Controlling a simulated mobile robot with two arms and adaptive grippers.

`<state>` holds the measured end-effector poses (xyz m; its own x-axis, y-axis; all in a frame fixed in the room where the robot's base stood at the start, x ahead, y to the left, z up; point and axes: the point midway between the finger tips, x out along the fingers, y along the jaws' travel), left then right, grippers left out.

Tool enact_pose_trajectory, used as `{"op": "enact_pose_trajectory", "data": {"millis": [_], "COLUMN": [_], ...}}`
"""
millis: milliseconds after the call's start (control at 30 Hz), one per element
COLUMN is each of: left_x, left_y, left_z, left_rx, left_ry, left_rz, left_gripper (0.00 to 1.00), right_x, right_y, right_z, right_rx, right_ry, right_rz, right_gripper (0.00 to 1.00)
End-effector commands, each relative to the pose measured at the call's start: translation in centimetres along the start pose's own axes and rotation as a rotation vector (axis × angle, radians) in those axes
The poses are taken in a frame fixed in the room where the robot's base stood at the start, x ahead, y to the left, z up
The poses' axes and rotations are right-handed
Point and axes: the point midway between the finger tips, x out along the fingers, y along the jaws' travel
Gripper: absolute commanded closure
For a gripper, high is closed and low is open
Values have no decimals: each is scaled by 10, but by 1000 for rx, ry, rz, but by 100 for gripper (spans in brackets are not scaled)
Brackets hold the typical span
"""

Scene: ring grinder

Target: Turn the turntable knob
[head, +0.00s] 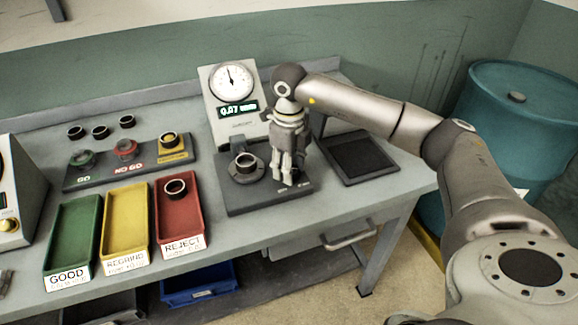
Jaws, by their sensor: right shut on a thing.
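The gauge stand (232,125) has a round dial and a green display that seems to read 0.07. On its dark base (250,202) is a turntable (237,172) with a metal ring (245,162) on it. My right gripper (291,180) points down at the right side of that base, just right of the ring. It is shut on the turntable knob, which its fingers almost wholly hide. My left gripper is not in view.
Green (91,200), yellow (120,240) and red (160,228) trays stand to the left; a ring (175,188) lies in the red one. A gauge block (75,180) and loose rings (100,132) are behind. A black pad (357,155) lies to the right, near a blue drum (500,120).

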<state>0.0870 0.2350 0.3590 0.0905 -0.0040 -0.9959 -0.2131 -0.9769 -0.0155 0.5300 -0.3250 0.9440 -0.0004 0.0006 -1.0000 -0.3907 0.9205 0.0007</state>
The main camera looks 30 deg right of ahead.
Motion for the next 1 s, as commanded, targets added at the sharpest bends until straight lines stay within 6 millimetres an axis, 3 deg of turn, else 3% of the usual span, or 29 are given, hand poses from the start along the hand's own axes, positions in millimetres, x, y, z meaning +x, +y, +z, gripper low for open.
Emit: {"op": "enact_pose_trajectory", "data": {"millis": [233,267,433,767,1000], "left_x": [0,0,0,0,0], "left_y": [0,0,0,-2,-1], "left_z": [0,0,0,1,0], "left_rx": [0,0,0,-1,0], "left_ry": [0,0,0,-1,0], "left_rz": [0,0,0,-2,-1], "left_gripper": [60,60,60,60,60], "right_x": [0,0,0,-2,-37], "right_y": [0,0,0,0,0], "right_z": [-1,-1,0,0,1], "right_rx": [1,1,2,2,1], "right_ry": [2,2,2,0,-5], "right_rz": [0,0,0,0,-2], "right_gripper": [84,58,38,38,38]}}
